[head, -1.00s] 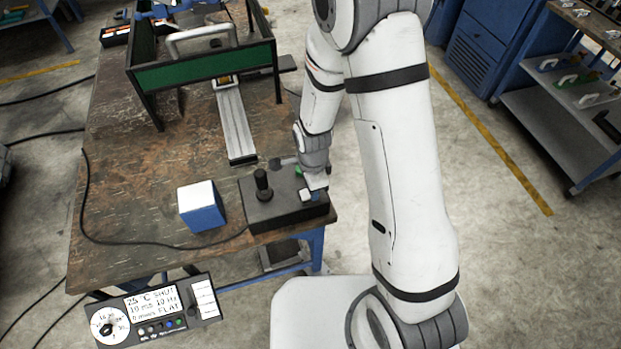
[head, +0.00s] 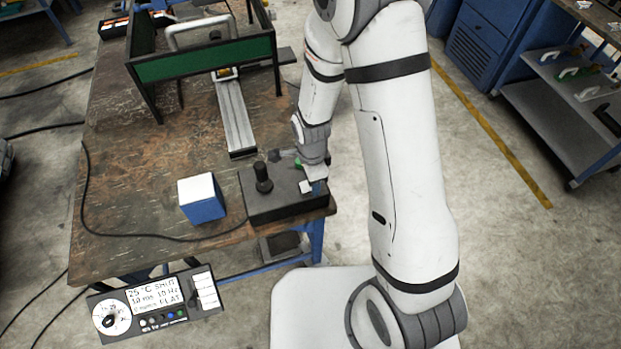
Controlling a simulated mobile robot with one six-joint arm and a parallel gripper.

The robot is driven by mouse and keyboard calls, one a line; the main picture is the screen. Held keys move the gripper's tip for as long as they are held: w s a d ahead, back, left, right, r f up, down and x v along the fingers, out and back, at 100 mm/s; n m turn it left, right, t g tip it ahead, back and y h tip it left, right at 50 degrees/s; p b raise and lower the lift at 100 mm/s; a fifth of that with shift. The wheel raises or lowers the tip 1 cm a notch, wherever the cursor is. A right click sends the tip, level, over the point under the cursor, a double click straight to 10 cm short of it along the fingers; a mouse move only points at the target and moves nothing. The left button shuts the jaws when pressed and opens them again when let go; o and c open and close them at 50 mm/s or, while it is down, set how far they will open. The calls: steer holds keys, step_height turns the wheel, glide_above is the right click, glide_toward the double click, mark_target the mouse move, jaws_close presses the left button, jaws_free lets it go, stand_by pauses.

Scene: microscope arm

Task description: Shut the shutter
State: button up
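The black control box (head: 285,207) sits at the front right corner of the bench, with a black joystick knob (head: 262,178) standing on it. A white key (head: 306,187) and a green key (head: 298,163) show on its right side. My gripper (head: 317,176) is over the box's right end, just behind the white key. Its fingers are small and partly hidden, so I cannot tell whether they are open or touching anything. The display panel (head: 155,303) at the lower left appears to read SHUT on its top line. I cannot single out a shutter.
A white and blue cube (head: 202,198) stands left of the box. A long metal rail (head: 235,117) lies behind, under a green-sided frame (head: 205,66). A dark cable (head: 140,237) runs over the bench (head: 130,175). The bench's right edge is close to my gripper.

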steer(key=shift+r+b, duration=0.65)
steer(key=shift+r, duration=3)
steer(key=shift+r, duration=0.1)
